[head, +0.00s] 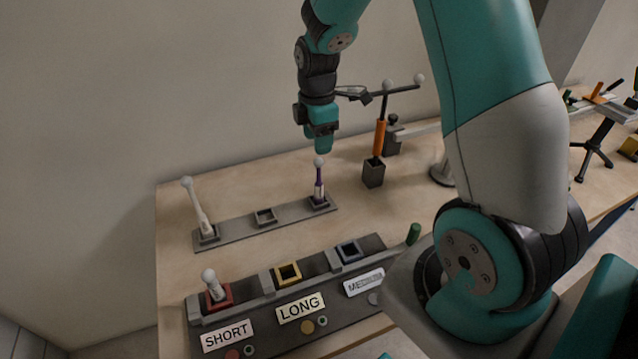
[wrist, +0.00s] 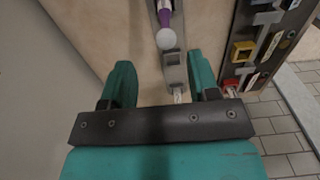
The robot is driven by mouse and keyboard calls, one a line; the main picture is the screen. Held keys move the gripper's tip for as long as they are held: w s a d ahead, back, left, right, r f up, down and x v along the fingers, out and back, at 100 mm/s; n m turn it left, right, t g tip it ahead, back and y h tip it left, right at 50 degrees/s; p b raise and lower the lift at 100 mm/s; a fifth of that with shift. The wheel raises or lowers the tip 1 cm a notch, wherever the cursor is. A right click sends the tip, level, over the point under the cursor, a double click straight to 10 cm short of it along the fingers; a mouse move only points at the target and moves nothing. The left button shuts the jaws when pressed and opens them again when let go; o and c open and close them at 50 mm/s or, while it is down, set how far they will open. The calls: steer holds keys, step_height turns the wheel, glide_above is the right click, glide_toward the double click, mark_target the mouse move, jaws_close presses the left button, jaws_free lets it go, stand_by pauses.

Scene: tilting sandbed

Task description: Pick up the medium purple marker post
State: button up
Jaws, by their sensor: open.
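The purple marker post (head: 319,189) has a white ball top and stands upright in the right-hand socket of a narrow grey rack (head: 243,227). In the wrist view the purple post (wrist: 164,17) shows at the top edge, its ball nearest me, beyond my fingertips. My gripper (head: 322,149) points down just above the ball in the head view. The open gripper (wrist: 160,68) has nothing between its teal fingers in the wrist view. The exact gap to the ball is hard to judge.
A white post (head: 199,209) leans in the rack's left socket; the middle socket is empty. A front tray (head: 315,265) holds a short post (head: 213,286) in its red socket; yellow and blue sockets are empty. An orange-handled post (head: 380,138) stands in a dark block at right.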

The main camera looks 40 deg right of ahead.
mark_target(319, 159)
step_height(319, 159, down, 3)
steer(key=shift+r, duration=0.15)
steer(key=f, duration=0.1)
steer(key=f+p, duration=0.1)
steer(key=f, duration=0.3)
steer(key=shift+s+a+p, duration=0.15)
steer(key=shift+s+p, duration=0.2)
steer(key=shift+c, duration=0.2)
jaws_close()
